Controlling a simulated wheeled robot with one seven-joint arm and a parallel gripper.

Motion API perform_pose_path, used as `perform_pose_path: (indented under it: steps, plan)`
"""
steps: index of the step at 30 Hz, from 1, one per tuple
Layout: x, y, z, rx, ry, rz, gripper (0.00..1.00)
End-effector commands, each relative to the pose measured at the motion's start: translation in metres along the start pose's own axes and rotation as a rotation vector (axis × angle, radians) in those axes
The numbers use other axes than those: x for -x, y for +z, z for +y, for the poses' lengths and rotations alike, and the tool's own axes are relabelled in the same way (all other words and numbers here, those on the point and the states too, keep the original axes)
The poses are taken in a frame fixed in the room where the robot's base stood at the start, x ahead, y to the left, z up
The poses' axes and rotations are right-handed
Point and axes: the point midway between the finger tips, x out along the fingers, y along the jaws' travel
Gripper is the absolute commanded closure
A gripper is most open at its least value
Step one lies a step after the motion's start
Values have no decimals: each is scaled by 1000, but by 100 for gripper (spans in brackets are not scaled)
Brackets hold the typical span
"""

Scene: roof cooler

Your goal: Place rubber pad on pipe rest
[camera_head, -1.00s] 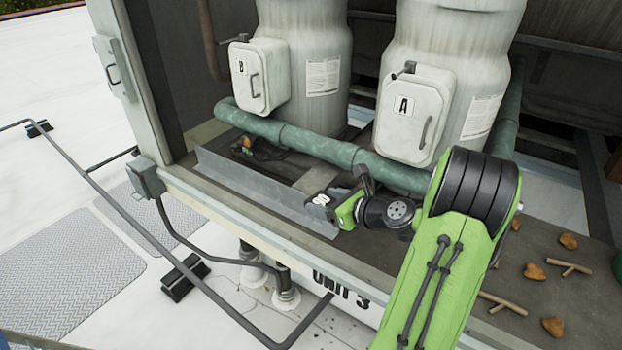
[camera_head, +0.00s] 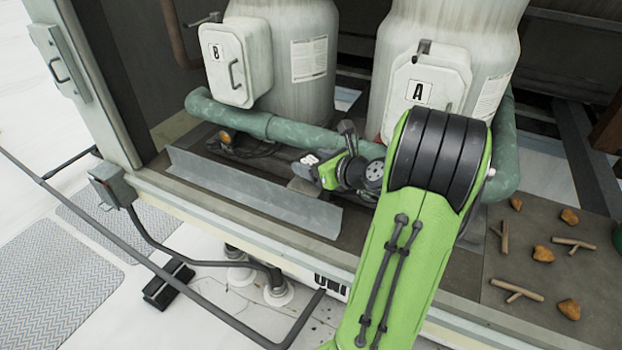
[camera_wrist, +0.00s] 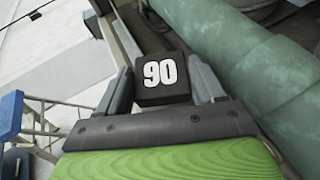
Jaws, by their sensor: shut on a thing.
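The rubber pad is a small black block marked "90" (camera_wrist: 160,94), seen from above in the wrist view. My gripper (camera_wrist: 161,80) is shut on it, one grey finger on each side. In the head view my gripper (camera_head: 306,168) is behind the upright metal strip and close in front of the green pipe (camera_head: 300,136). The pad shows there only as a small dark patch with a white mark. A flat grey piece (camera_head: 302,187) below my gripper may be the pipe rest; I cannot tell for sure. Whether the pad touches anything is unclear.
The upright metal strip (camera_head: 245,190) runs along the front of the ledge. Two pale tanks with boxes B (camera_head: 228,62) and A (camera_head: 425,95) stand behind the pipe. A dark object with an orange spot (camera_head: 225,138) lies left under the pipe. Stones and twigs (camera_head: 518,292) litter the right.

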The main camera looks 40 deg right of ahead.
Motion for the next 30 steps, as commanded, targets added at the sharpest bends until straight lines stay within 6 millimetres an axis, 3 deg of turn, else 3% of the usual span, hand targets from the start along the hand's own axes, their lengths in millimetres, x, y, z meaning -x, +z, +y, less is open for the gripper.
perform_pose_path:
  steps: [6,15,16,21,30]
  plan:
    - [-15,-35,0,-2,1,0,65]
    - [-15,-36,0,1,1,-1,65]
    - [-15,-36,0,1,1,0,31]
    - [-15,-36,0,1,1,0,7]
    - [-13,-32,0,2,0,-1,7]
